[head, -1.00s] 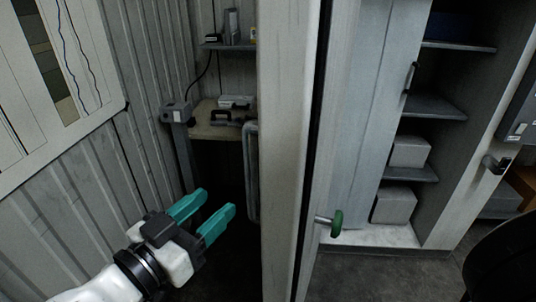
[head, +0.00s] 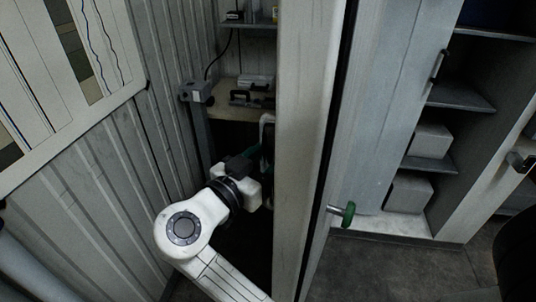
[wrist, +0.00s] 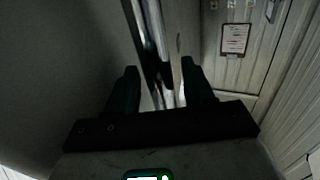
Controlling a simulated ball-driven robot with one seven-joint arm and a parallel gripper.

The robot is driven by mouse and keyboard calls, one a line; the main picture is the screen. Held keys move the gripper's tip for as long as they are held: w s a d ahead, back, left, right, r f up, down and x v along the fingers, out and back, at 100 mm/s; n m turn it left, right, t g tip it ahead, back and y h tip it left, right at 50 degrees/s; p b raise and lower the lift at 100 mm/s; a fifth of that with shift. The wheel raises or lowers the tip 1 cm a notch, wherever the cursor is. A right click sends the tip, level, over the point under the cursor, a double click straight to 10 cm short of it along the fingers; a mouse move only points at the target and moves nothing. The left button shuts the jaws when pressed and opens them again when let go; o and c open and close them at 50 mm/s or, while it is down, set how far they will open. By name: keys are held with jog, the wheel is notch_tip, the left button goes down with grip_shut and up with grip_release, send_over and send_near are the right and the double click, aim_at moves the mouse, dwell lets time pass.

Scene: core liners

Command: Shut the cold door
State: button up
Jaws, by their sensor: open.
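The cold door (head: 308,110) stands open, its pale edge running from top to bottom through the middle of the head view. A grey bar handle (head: 267,118) is on its left face, mostly hidden by my gripper. A green knob (head: 348,214) on a metal stem sticks out on its right side. My gripper (head: 258,153) is at the handle, its fingers largely hidden in the head view. In the wrist view my gripper (wrist: 159,66) is open, with the shiny upright bar handle (wrist: 150,35) between its two dark fingers. I cannot tell whether they touch it.
A bench (head: 226,103) with small equipment stands behind, left of the door. A corrugated wall (head: 110,175) with a chart board (head: 105,75) runs along the left. Shelves (head: 458,98) with boxes are at the right. Dark floor (head: 400,265) is clear right of the door.

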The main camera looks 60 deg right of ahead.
grip_shut()
dwell(0.5)
